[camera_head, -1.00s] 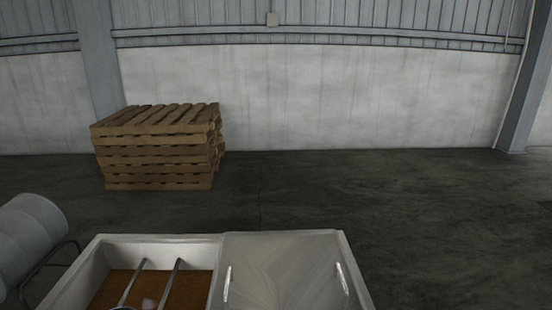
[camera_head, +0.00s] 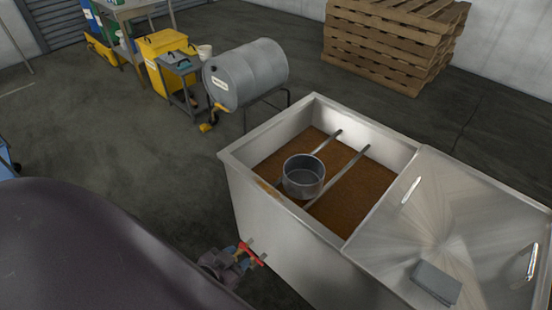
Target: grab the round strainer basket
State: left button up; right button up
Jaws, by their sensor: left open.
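The round strainer basket (camera_head: 303,184) is a grey metal cup with an open top. It sits upright by two metal rails (camera_head: 338,176) that cross the open left half of a steel tank (camera_head: 272,225), above brown contents. My left gripper (camera_head: 257,251), with red on its fingers, is open and empty. In the picture it is below and left of the basket, near the tank's front wall and apart from the basket. My dark arm fills the lower left corner. My right gripper is not in view.
A steel lid (camera_head: 420,215) with two handles covers the tank's right half, and a grey block (camera_head: 436,283) shows over it. A grey drum (camera_head: 250,72) lies on a stand behind left. Pallets (camera_head: 395,35) and a yellow bin (camera_head: 165,60) stand farther back.

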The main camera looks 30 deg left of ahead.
aim_at(304, 175)
jog(key=j+u, duration=0.15)
jog(key=u, duration=0.55)
jog(key=j, duration=0.3)
jog(key=i+j+u, duration=0.1)
jog(key=j, duration=0.2)
